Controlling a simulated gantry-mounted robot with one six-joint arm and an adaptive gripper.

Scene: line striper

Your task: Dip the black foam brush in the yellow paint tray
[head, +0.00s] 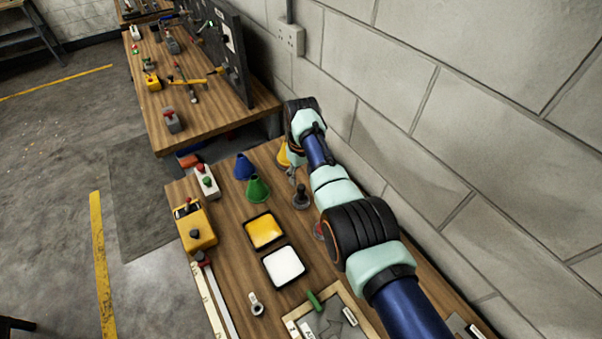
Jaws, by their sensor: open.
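The yellow paint tray (264,231) is a black-rimmed square tray filled with yellow, lying flat in the middle of the near workbench. A small dark upright piece (301,198) stands on the bench behind it and to the right. It may be the black foam brush, but it is too small to tell. My gripper (291,175) points down at the far end of the bench, beyond the dark piece and apart from the yellow tray. It is open and partly hidden by my own wrist. I see nothing held in it.
A white paint tray (284,266) lies just in front of the yellow one. Blue (244,167), green (257,189) and yellow (283,155) cones stand at the far end. A yellow box (195,225) sits at the left edge. The block wall (440,150) bounds the right side.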

